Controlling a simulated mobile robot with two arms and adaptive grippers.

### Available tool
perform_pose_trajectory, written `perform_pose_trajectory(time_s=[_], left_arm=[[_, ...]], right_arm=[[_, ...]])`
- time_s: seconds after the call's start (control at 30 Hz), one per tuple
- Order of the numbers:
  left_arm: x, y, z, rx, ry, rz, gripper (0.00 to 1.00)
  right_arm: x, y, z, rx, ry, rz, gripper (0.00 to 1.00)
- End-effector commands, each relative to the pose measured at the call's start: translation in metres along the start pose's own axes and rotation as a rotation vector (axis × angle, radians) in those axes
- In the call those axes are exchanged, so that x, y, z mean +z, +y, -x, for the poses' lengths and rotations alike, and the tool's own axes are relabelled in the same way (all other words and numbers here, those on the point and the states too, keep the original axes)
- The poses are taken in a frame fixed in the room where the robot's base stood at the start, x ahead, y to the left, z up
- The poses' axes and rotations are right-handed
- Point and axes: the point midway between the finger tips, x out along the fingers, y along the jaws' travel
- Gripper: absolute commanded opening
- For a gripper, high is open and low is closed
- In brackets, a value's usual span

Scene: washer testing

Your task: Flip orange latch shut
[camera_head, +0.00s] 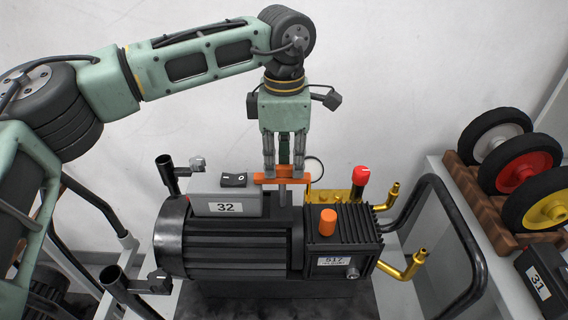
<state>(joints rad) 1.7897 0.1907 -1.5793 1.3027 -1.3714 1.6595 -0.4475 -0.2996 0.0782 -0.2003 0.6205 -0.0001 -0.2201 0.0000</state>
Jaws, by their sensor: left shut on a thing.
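The orange latch (271,178) is a short bar above the middle of the black pump (225,247), just right of the grey switch box marked 32. My left gripper (284,170) comes down from above with its fingers at the latch and is shut on it. The fingers cover part of the latch, and I cannot tell exactly how far it is turned. My right gripper is not in view.
An orange cap (327,221) and a red knob (361,175) stand on the pump's right part, near brass fittings (413,263). Black handle bars (455,230) flank the pump. Wheels (530,170) stand on a rack at right.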

Motion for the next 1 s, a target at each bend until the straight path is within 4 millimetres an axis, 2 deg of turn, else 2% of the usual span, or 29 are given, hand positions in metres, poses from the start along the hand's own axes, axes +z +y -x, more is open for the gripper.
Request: perform_pose_trajectory(time_s=[0.43,0.47,0.67,1.0], left_arm=[[0.0004,0.0009,0.0016,0.003,-0.002,0.016,0.00],[0.0003,0.0010,0.0016,0.003,-0.002,0.016,0.14],[0.0002,0.0007,0.0011,0.002,-0.001,0.014,0.31],[0.0002,0.0004,0.0030,0.001,-0.001,0.012,0.31]], right_arm=[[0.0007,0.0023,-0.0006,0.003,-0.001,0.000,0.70],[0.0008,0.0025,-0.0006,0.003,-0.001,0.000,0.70],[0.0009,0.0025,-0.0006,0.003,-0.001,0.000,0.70],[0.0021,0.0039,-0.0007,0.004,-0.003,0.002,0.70]])
